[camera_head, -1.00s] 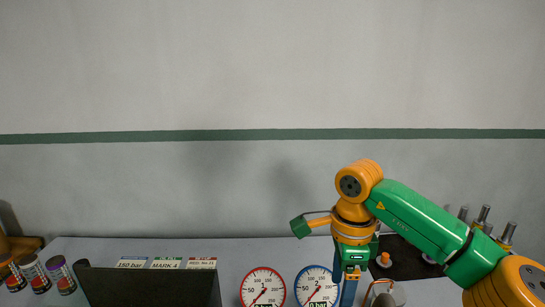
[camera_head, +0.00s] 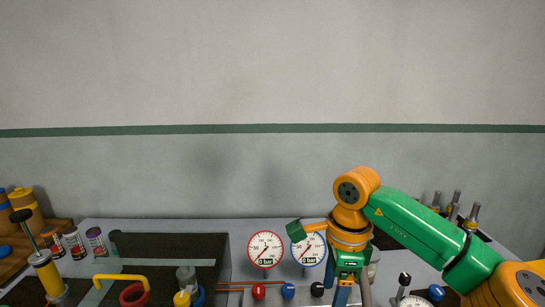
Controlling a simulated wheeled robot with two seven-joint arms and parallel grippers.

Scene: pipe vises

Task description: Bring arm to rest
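My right arm comes in from the right, green and orange, and bends down at the wrist in front of the table's back part. My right gripper (camera_head: 341,298) points down with blue fingers. The bottom edge of the picture cuts the fingers off, so their opening and tips are hidden. No held object shows. My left arm and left gripper are out of view.
The grey table (camera_head: 240,232) carries a red-rimmed gauge (camera_head: 265,249) and a blue-rimmed gauge (camera_head: 308,250). Left are a dark panel (camera_head: 180,245), a yellow handle (camera_head: 122,279), a red ring (camera_head: 134,295), several small cans (camera_head: 75,243) and a yellow cylinder (camera_head: 47,278). Metal posts (camera_head: 471,216) stand behind my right arm.

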